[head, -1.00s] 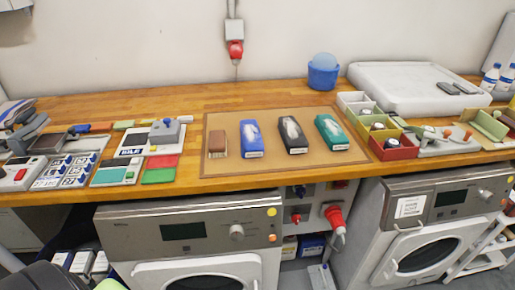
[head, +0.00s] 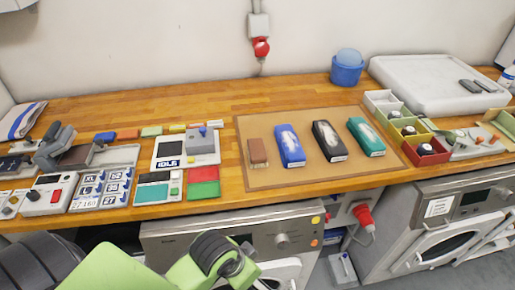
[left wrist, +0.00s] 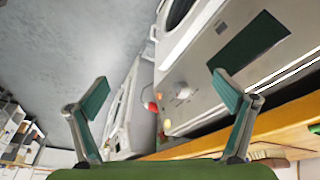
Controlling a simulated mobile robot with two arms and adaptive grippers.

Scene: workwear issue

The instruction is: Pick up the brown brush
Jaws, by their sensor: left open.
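My left arm shows at the bottom left of the head view, below the counter's front edge, well short of the brush. My left gripper (left wrist: 163,93) is open and empty in the left wrist view, facing the machines and floor. My right gripper is not in view.
Left of the mat are a grey device (head: 186,148), green and red pads (head: 203,182) and a label panel (head: 104,190). Small coloured boxes (head: 408,128) stand to the right. The counter behind the mat is mostly clear. A washing machine (head: 270,228) stands below the counter.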

